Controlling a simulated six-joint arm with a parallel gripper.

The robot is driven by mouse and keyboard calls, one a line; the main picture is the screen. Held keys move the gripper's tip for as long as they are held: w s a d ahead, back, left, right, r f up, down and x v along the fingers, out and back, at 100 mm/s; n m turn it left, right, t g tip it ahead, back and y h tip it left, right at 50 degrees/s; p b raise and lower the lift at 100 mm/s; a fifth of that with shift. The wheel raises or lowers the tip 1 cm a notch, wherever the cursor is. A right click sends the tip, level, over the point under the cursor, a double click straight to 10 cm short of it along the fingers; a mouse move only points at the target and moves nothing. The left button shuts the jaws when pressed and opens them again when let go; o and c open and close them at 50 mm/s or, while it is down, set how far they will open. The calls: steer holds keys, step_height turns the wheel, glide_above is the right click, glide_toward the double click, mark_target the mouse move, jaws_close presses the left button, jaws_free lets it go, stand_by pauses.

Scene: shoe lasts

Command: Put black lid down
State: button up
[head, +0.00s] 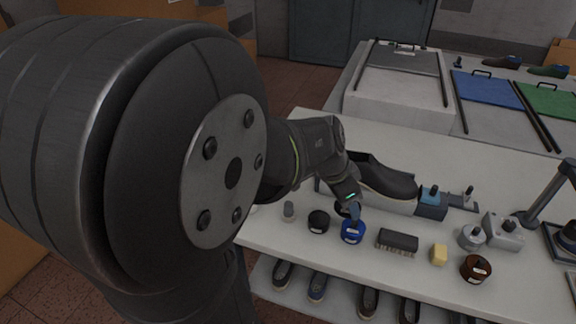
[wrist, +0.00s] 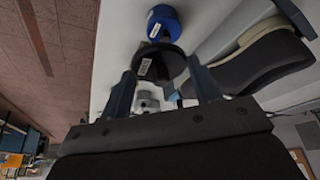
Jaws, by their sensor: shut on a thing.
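In the wrist view my gripper (wrist: 162,75) is shut on the black lid (wrist: 168,62), a dark round piece with a small white label, held between the two fingers. In the head view my gripper (head: 351,208) is low over the bench, just behind the blue jar (head: 352,232). The lid (head: 342,209) shows there only as a small dark piece, partly hidden by the fingers. A black jar (head: 319,221) with a white label stands on the bench to the left of the blue jar. The exact gap between lid and bench cannot be told.
A dark shoe on a last (head: 383,181) lies close behind my gripper. A brush (head: 397,241), a yellow block (head: 439,254), a brown jar (head: 476,269) and a grey pot (head: 471,237) stand to the right. A small grey bottle (head: 289,210) stands at left.

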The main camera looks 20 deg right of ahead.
steer(key=w+a+f+n+t+y, duration=0.1)
steer(key=w+a+f+n+t, duration=0.15)
steer(key=w+a+n, duration=0.75)
steer(key=w+a+f+n+t+y, duration=0.1)
steer(key=w+a+f+n+t, duration=0.15)
steer(key=w+a, duration=1.6)
steer(key=s+d+m+g+h, duration=0.2)
steer(key=d+m+g, duration=0.3)
steer(key=d+m, duration=1.55)
steer(key=d+f+n, duration=0.1)
steer(key=d+n, duration=0.1)
steer(key=d+f+n, duration=0.3)
steer(key=d+n, duration=0.1)
steer(key=d, duration=0.1)
steer(key=shift+s+f+n+g, duration=0.25)
steer(key=shift+s+n+g, duration=0.05)
steer(key=shift+f, duration=2.2)
steer(key=shift+f, duration=0.1)
steer(key=o, duration=1)
